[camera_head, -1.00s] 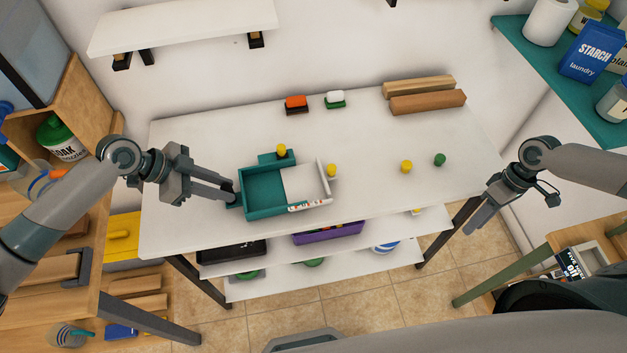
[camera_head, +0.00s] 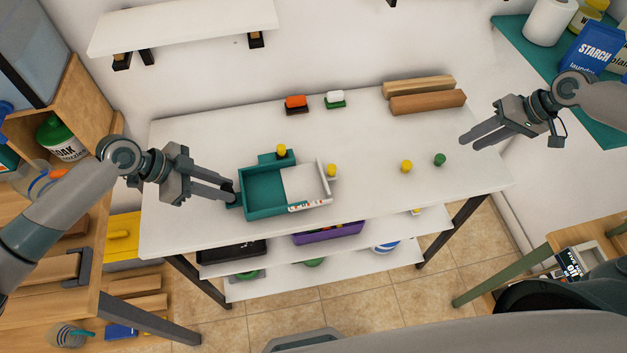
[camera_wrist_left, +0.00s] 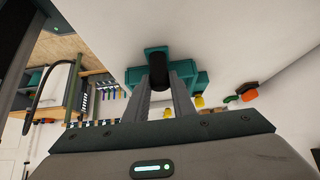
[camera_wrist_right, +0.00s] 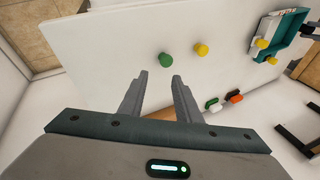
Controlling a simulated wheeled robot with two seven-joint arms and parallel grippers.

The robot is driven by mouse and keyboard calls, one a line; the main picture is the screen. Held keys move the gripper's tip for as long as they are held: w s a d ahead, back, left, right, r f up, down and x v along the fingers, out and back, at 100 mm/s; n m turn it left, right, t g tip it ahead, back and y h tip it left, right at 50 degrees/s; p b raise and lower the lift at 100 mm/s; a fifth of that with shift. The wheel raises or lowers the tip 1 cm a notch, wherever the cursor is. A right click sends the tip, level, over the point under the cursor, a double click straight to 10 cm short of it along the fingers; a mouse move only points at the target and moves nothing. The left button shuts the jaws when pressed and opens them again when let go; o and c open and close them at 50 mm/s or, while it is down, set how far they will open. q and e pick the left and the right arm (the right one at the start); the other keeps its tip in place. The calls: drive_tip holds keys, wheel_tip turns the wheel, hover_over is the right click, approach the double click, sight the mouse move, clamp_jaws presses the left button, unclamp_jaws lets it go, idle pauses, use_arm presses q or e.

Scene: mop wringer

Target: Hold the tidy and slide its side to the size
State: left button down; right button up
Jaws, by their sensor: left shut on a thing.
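The tidy (camera_head: 265,192) is a teal open tray with a white sliding side part (camera_head: 306,181) on its right, on the white table. Colored marks (camera_head: 307,206) run along its front edge. Yellow knobs show at its back (camera_head: 281,151) and right side (camera_head: 332,170). My left gripper (camera_head: 233,193) is shut on a dark grip at the tidy's left end; the left wrist view shows this dark grip (camera_wrist_left: 157,70) between the fingers. My right gripper (camera_head: 464,141) is open and empty above the table's right end. The right wrist view also shows the tidy (camera_wrist_right: 291,36).
A yellow peg (camera_head: 406,166) and a green peg (camera_head: 440,159) stand on the table (camera_head: 370,190) between the tidy and my right gripper. Orange (camera_head: 296,103) and white (camera_head: 335,98) brushes and wooden blocks (camera_head: 428,102) lie along the back. A teal shelf (camera_head: 520,50) hangs at right.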

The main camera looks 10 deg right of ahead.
drive_tip(key=w+a+r+n+t, duration=0.1)
drive_tip(key=w+a+n, duration=0.2)
drive_tip(key=w+a, duration=0.45)
drive_tip(key=w+a+r+n+t+y, duration=0.15)
drive_tip(key=w+a, duration=0.35)
drive_tip(key=a, duration=0.5)
drive_tip(key=w+a+r+n+t, duration=0.1)
drive_tip(key=w+a+n, duration=0.4)
drive_tip(key=a, duration=0.4)
drive_tip(key=n+g+h, duration=0.5)
drive_tip(key=n+g, duration=0.2)
drive_tip(key=n, duration=0.2)
hover_over(332, 167)
drive_tip(key=w, duration=0.1)
drive_tip(key=shift+a+f+m, duration=0.2)
drive_tip(key=shift+f+m, duration=0.05)
drive_tip(key=shift+f, duration=0.3)
drive_tip(key=shift+s+d+h, duration=0.2)
drive_tip(key=shift+s+h, duration=0.25)
drive_tip(key=shift+s, duration=0.05)
drive_tip(key=shift+f, duration=0.15)
drive_tip(key=shift+f, duration=3.35)
